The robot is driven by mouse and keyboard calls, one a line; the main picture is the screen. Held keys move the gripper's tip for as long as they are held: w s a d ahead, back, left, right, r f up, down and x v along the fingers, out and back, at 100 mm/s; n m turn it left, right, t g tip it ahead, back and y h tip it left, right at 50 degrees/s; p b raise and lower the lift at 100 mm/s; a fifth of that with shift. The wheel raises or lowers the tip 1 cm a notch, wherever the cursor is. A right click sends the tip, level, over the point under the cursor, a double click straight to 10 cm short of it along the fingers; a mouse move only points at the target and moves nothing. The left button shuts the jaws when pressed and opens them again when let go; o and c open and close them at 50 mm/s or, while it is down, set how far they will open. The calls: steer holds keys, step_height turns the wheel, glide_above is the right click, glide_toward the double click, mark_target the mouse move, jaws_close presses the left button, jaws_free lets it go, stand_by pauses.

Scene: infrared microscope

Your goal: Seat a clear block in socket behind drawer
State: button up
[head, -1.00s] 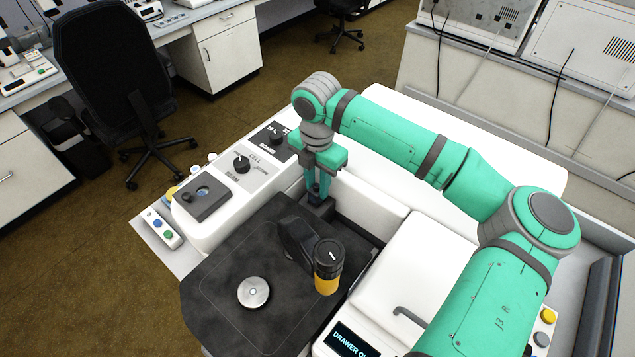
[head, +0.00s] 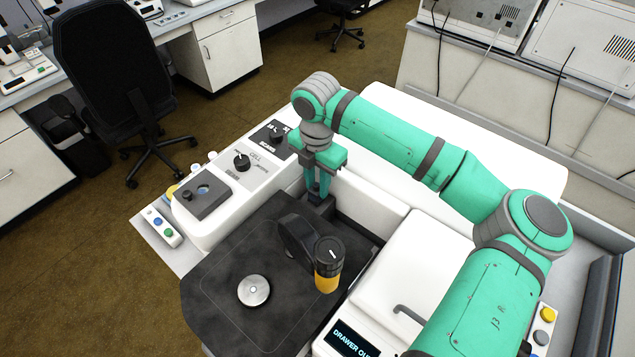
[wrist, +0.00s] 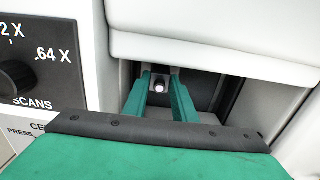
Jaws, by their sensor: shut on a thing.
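My gripper (head: 320,192) points down at the back corner of the black stage, beside the white housing. Its teal fingers also show in the wrist view (wrist: 160,82), closed on a small dark piece with a pale round spot (wrist: 158,88) inside a shadowed recess. I cannot tell whether this piece is the clear block, a drawer part or something else. A dark block-like part (head: 322,205) sits at the fingertips in the head view. The socket is hidden in the recess. A display (head: 352,341) begins with "DRAWER OU"; my arm covers its end.
The black stage (head: 235,250) carries a metal disc (head: 254,290) and a yellow-and-black post (head: 328,265). A dark holder with a bluish window (head: 203,194) and knobs stand to the left. White housing walls close in the recess.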

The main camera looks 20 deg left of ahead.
steer(key=shift+s+f, duration=0.1)
steer(key=shift+f, duration=0.7)
stand_by(1.2)
steer(key=o, duration=1.6)
steer(key=shift+c, duration=0.2)
steer(key=shift+r, duration=0.1)
steer(key=shift+r, duration=3.4)
